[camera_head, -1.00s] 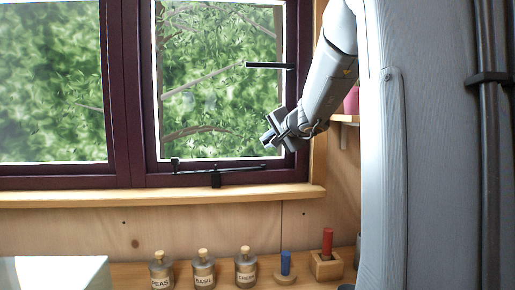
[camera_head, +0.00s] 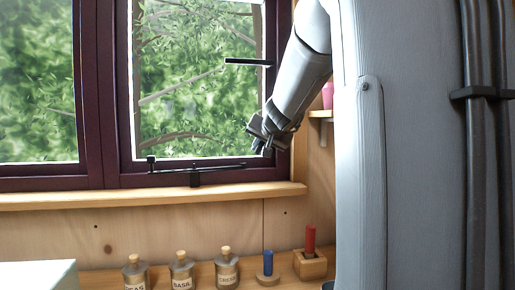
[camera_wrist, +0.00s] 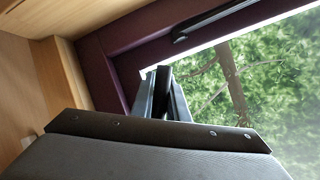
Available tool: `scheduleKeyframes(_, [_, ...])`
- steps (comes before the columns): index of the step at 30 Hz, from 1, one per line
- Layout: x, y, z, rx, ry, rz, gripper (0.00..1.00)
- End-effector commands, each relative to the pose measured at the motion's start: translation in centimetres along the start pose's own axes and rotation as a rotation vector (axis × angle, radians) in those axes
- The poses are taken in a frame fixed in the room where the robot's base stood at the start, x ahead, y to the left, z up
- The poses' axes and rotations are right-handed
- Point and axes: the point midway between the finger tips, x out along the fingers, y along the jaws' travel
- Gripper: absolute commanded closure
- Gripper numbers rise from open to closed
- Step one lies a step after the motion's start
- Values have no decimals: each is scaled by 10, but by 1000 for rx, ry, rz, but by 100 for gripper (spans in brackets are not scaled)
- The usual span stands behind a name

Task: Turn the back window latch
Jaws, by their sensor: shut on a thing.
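The window latch (camera_head: 247,62) is a black bar that sticks out level to the left from the right side of the dark purple window frame (camera_head: 279,100). My gripper (camera_head: 263,147) is well below it, by the lower right corner of the pane. In the wrist view my gripper (camera_wrist: 163,80) is shut on a narrow dark piece between its fingers. I cannot tell what this piece is. A black stay bar (camera_head: 215,168) lies along the bottom of the frame, just left of and below my gripper. A black bar on the frame also shows in the wrist view (camera_wrist: 215,20).
Below the wooden sill (camera_head: 130,198), a shelf holds corked jars (camera_head: 181,272), a blue peg on a round base (camera_head: 267,265) and a red peg in a wooden block (camera_head: 310,264). A small shelf with a pink pot (camera_head: 327,96) is right of the window.

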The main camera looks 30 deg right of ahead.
Motion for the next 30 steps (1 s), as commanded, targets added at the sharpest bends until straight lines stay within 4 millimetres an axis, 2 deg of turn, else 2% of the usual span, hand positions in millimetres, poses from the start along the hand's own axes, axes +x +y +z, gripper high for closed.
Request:
scheduleKeyframes(11, [0, 1, 2, -4, -3, 2, 100])
scheduleKeyframes(12, [0, 1, 2, -4, -3, 2, 81])
scheduleKeyframes(15, [0, 1, 1, -3, -2, 2, 68])
scheduleKeyframes(30, [0, 4, -1, 0, 2, 6, 68])
